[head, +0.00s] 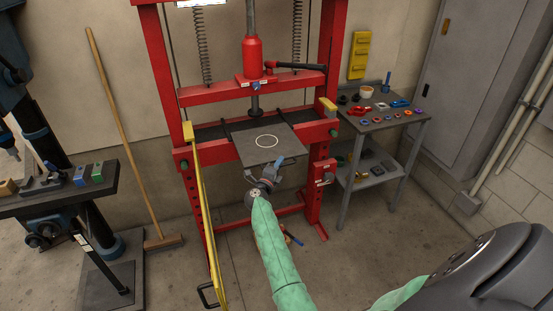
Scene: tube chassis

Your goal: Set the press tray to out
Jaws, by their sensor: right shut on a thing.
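The red shop press (250,85) stands against the wall in the middle. Its press tray (255,145) is a flat dark plate with a white circle, lying level at the press bed and reaching out toward me. My right gripper (276,166) is at the tray's front edge and is shut on it. The exact contact is partly hidden by the gripper and wrist. The press ram (255,105) hangs above the back of the tray, apart from it. My left gripper does not show.
A small grey table (410,122) with tools and small parts stands right of the press. A dark bench (70,192) with blocks is at the left. A broom (120,120) leans on the wall. A yellow guard (203,200) hangs at the press's left front.

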